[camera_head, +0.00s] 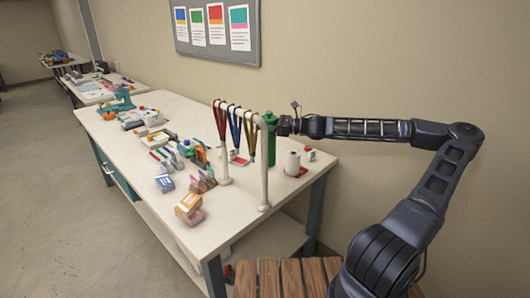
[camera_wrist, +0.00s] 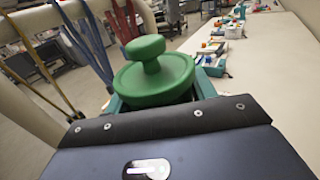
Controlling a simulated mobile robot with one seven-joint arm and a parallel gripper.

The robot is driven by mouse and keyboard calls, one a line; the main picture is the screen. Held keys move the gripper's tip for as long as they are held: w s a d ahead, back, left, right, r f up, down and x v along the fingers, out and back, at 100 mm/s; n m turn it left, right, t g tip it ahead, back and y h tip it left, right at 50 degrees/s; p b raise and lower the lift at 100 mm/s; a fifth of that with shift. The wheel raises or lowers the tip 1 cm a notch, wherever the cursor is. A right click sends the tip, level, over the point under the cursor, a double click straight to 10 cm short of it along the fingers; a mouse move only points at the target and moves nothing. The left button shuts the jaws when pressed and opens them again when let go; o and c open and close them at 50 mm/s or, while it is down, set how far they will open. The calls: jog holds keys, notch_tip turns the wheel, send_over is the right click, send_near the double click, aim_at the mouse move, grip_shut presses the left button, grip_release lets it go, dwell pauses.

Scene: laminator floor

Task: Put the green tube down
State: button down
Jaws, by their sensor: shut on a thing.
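The green tube (camera_head: 270,138) is upright at the near end of the long table, behind a white rack with hanging lanyards. My gripper (camera_head: 283,125) comes in from the right and is shut on it near the top. In the wrist view, the round green lid with its knob (camera_wrist: 152,80) sits between the jaws. I cannot tell whether the tube's base touches the table, because the rack partly covers that area.
The white lanyard rack (camera_head: 264,165) stands just left of and in front of the tube. A white roll (camera_head: 292,163) and a small red-topped container (camera_head: 309,154) stand to the right. Many small items crowd the table (camera_head: 245,225) further left; its near front corner is bare.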

notch_tip(320, 180, down, 12)
jog(key=shift+r, duration=0.1)
dwell(0.5)
jog(key=c, duration=0.5)
grip_release()
jog(key=s+d, duration=0.2)
jog(key=d, duration=0.9)
jog(key=shift+s+d, duration=0.2)
jog(key=shift+d, duration=0.15)
